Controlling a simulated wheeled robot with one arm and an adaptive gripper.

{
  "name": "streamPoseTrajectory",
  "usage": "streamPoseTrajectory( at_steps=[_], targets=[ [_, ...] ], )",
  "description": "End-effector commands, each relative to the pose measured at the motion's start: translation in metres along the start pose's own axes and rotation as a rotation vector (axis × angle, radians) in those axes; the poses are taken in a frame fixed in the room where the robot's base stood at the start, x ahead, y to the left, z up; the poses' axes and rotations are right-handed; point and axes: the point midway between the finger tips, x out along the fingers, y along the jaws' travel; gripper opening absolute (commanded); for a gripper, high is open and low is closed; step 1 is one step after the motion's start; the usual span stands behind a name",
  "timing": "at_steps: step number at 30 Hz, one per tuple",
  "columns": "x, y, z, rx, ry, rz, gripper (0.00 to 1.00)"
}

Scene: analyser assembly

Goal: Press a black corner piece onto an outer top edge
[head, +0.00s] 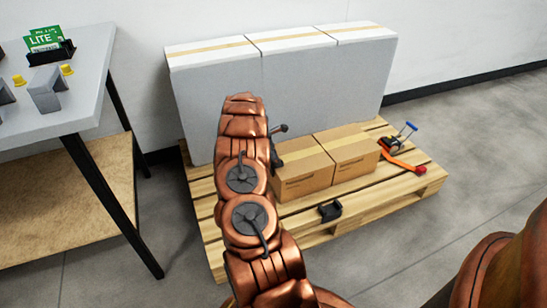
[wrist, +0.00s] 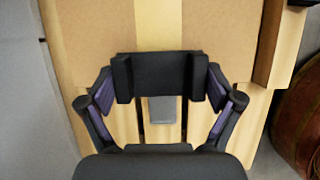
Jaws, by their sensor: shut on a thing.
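My gripper (wrist: 158,82) is shut on a black corner piece (wrist: 160,73), which spans between its two finger pads in the wrist view. The piece is in front of a brown cardboard box (wrist: 150,22); I cannot tell whether it touches it. In the head view my arm hides most of the gripper, which is at the left side of the two cardboard boxes (head: 303,184). A second black corner piece (head: 330,211) lies on the front of the wooden pallet (head: 215,232). Three tall grey boxes (head: 215,105) stand along the pallet's back.
A ratchet with a blue handle (head: 405,132) and an orange strap (head: 405,164) lies at the pallet's right. A grey table (head: 60,118) at left holds a green-and-white pack (head: 44,38) and small yellow parts (head: 67,69).

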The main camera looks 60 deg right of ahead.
Motion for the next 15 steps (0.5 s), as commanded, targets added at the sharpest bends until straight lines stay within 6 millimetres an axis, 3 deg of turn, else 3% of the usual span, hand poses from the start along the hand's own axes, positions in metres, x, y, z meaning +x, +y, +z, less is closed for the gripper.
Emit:
streamPoseTrajectory(
  at_steps=[15],
  targets=[
    [0.0045, -0.0002, -0.0017, 0.0, 0.0, -0.001, 0.64]
  ],
)
